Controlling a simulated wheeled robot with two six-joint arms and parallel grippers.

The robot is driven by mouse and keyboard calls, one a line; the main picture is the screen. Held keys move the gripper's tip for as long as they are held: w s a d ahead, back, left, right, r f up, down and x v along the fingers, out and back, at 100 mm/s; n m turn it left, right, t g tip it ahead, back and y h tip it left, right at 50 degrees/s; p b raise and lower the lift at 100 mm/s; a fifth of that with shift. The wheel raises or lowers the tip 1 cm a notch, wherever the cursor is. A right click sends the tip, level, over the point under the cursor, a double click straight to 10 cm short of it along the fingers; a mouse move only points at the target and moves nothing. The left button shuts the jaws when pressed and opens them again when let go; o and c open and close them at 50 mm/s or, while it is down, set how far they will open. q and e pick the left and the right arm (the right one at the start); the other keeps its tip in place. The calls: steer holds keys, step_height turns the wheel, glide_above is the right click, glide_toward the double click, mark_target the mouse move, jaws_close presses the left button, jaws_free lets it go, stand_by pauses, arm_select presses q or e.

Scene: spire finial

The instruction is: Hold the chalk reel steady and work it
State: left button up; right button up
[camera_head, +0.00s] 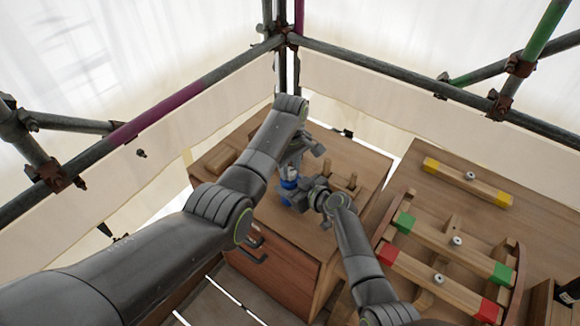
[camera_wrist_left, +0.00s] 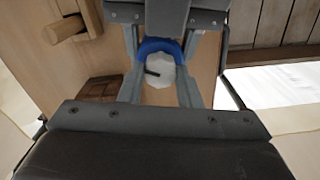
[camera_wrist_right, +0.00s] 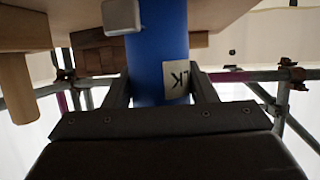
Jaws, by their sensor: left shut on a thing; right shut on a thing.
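The blue chalk reel (camera_head: 289,184) stands on the wooden cabinet top, mostly hidden by my grippers. In the left wrist view the blue rim of the reel (camera_wrist_left: 160,46) surrounds a pale round face with a short dark bar on it. My left gripper (camera_head: 291,172) is shut on the reel from above, its fingers on either side. In the right wrist view the blue body of the reel (camera_wrist_right: 160,60) bears a pale label with letters. My right gripper (camera_head: 306,195) is shut on this body from the side. A small grey block at the reel's upper left there is unclear.
The wooden cabinet (camera_head: 278,272) has dark handles on its front. Wooden pegs (camera_head: 350,184) stand right of the reel, and a wooden block (camera_head: 220,160) lies at the left. A bench (camera_head: 440,200) at the right holds bars with yellow, green and red ends. Scaffold tubes surround the corner.

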arm_select(q)
steer(key=m, duration=0.5)
steer(key=shift+m, duration=0.3)
steer(key=m, duration=1.2)
steer(key=shift+m, duration=0.3)
steer(key=m, duration=0.5)
steer(key=shift+d, duration=0.1)
steer(key=m, duration=1.7)
steer(key=shift+m, duration=0.4)
steer(key=m, duration=0.5)
steer(key=shift+m, duration=0.4)
